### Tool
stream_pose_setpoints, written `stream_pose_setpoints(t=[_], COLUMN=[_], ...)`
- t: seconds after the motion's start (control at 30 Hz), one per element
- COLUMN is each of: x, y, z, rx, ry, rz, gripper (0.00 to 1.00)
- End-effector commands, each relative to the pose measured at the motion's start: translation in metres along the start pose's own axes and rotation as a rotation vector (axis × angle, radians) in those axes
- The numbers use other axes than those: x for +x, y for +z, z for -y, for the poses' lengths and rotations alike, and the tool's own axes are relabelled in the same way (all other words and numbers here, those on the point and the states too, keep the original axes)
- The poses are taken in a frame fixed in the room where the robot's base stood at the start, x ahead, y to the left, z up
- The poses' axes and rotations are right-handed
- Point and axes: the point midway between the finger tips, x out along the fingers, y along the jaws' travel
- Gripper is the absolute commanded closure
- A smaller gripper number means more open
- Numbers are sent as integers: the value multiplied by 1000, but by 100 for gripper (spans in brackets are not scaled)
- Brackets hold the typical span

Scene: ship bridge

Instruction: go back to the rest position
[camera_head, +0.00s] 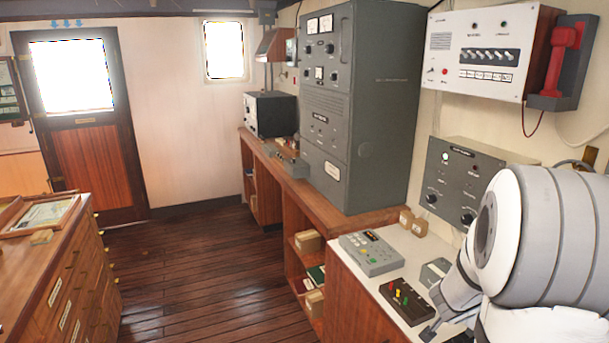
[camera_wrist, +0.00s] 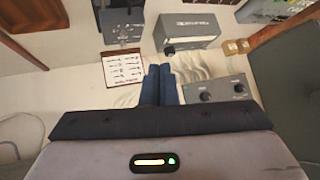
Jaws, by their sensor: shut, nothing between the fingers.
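My gripper (camera_head: 428,332) is low at the right edge of the head view, beside a black box with coloured levers (camera_head: 406,300) on the white counter. My grey and white arm fills the lower right corner and hides part of the counter. In the wrist view the two dark blue fingers (camera_wrist: 160,84) lie side by side, closed together with nothing between them. I cannot tell whether the fingertips touch anything.
A grey console (camera_head: 370,254) and small brown boxes (camera_head: 413,222) stand on the counter. A grey knob panel (camera_head: 462,180) and a red telephone (camera_head: 562,62) are on the wall near my arm. A tall grey cabinet (camera_head: 385,100) stands behind. The wooden floor (camera_head: 200,270) is clear.

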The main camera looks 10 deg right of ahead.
Motion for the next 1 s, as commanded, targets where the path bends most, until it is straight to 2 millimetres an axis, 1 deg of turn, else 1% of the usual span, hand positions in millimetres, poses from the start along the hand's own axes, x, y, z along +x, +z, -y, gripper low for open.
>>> stream_pose_setpoints(t=[0.03, 0.07, 0.1, 0.17, 0.2, 0.27, 0.3, 0.37, 0.4, 0.47, 0.5, 0.6, 0.7, 0.8, 1.0], x=[-19, -32, -50, -78, -98, -127, -145, -172, -188, -209, -221, -242, -254, -259, -260], y=[12, 20, 32, 53, 68, 91, 106, 128, 142, 160, 170, 187, 195, 198, 198], z=[29, 44, 62, 84, 93, 102, 104, 100, 94, 83, 73, 48, 28, 17, 14], rx=[-52, -85, -134, -215, -270, -356, -416, -508, -570, -657, -709, -816, -883, -916, -924], ry=[-99, -154, -222, -310, -360, -418, -448, -477, -485, -485, -477, -440, -401, -376, -366], rz=[28, 54, 90, 149, 188, 248, 288, 344, 379, 424, 450, 493, 517, 529, 533], gripper=[100, 100, 100, 100, 100, 100, 100, 100, 100, 100, 100, 100, 100, 100, 100])
